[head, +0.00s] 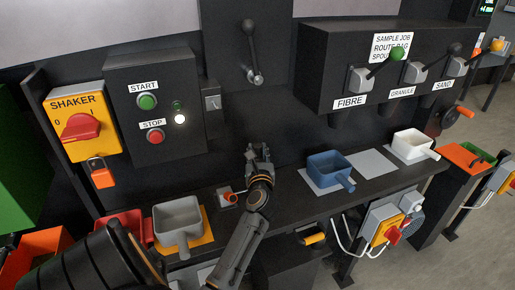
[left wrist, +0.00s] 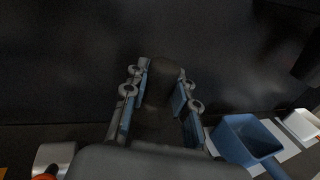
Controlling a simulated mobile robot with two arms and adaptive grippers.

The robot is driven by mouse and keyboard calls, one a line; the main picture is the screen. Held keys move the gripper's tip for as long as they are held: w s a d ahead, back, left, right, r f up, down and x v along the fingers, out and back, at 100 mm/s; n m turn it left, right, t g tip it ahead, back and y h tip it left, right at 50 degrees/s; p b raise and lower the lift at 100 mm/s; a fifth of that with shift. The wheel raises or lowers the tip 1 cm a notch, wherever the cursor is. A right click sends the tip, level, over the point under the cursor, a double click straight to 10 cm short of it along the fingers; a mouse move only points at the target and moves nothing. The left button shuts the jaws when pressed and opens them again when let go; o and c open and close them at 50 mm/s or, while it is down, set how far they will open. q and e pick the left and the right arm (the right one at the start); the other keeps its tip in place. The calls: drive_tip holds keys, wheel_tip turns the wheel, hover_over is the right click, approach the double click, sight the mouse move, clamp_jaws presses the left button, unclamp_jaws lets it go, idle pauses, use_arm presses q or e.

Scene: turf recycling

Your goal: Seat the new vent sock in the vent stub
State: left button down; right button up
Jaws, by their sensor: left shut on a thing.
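My left gripper (head: 259,152) is raised in front of the dark panel above the narrow shelf. In the left wrist view its two blue-padded fingers (left wrist: 160,100) stand on either side of a dark, rounded thing (left wrist: 163,82), which I take to be the vent sock. It is shut on this thing, which hardly stands out from the dark panel behind. I cannot pick out the vent stub for certain in either view. My right gripper is not in view.
A grey scoop (head: 178,220), a blue scoop (head: 329,170) and a white scoop (head: 412,146) sit along the shelf. A grey block with an orange-red ring (head: 228,197) is left of my wrist. The START/STOP box (head: 155,110) and lever box (head: 385,65) jut from the panel.

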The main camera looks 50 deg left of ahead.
use_arm(q)
drive_tip(key=shift+p, duration=0.3)
idle(0.8)
drive_tip(key=shift+f+b, duration=2.9)
drive_tip(key=shift+f, duration=0.55)
drive_tip(key=c, duration=1)
unclamp_jaws()
drive_tip(key=shift+s+d, duration=0.15)
drive_tip(key=v, duration=0.7)
drive_tip(key=shift+r, duration=0.15)
